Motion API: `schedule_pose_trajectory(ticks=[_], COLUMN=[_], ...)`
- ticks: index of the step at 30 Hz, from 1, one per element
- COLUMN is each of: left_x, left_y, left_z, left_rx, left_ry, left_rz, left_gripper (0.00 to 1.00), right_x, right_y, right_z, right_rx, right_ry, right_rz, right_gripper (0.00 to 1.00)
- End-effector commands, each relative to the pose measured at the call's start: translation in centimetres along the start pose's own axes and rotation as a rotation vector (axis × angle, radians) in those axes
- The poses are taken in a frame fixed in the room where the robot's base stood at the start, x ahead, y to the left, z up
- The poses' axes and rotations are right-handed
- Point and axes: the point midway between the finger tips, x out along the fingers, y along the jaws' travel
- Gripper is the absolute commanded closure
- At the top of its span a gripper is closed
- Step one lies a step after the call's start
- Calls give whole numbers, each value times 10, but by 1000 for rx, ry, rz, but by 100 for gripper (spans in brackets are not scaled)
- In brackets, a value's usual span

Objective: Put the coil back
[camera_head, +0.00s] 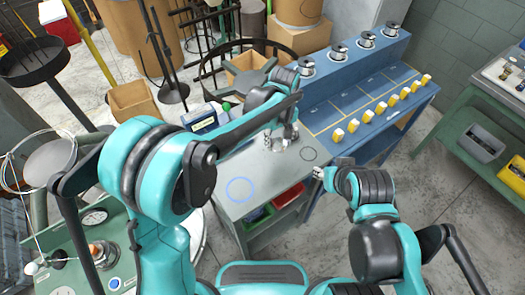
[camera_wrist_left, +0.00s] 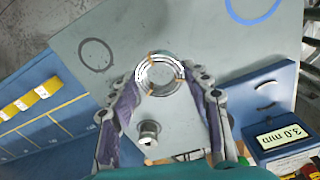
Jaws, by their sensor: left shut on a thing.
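A silver wire coil (camera_wrist_left: 160,73) with copper-coloured ties shows in the left wrist view, between the fingertips of my left gripper (camera_wrist_left: 163,70). The gripper is shut on it, over the grey tabletop. In the head view my left gripper (camera_head: 281,140) is low over the grey table (camera_head: 262,172), largely covered by its own arm; the coil is hard to make out there. A black ring mark (camera_head: 309,153) and a blue ring mark (camera_head: 240,190) are on the tabletop. My right gripper (camera_head: 319,173) is beside the table's right edge; its finger opening is too small to judge.
A blue bench (camera_head: 365,85) adjoins the table, with several silver spools (camera_head: 338,51) at its back and yellow tags (camera_head: 379,108) along its front. A box with a "3.0 mm" display (camera_wrist_left: 283,135) stands beside the left gripper. A green workbench (camera_head: 478,125) is far right.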

Motion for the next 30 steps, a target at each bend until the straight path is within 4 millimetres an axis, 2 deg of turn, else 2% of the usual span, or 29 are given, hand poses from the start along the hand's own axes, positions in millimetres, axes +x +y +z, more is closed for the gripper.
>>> schedule_pose_trajectory(ticks=[1,3,9,14,21,30], left_x=[11,20,36,43,78,78], left_y=[-9,-20,-40,-43,-43,-43], left_z=[-10,-21,-42,-45,-45,-45], left_rx=[-5,-4,0,1,1,1], left_ry=[0,0,0,0,0,0], left_rz=[0,0,0,0,0,0], left_gripper=[93,93,93,93,93,93], right_x=[6,9,15,18,30,29], right_y=[0,0,0,0,0,0], right_z=[4,7,11,13,22,21], right_rx=[0,0,0,0,0,0], right_ry=[0,0,0,0,0,0], right_rz=[0,0,0,0,0,0], right_gripper=[60,60,60,60,60,60])
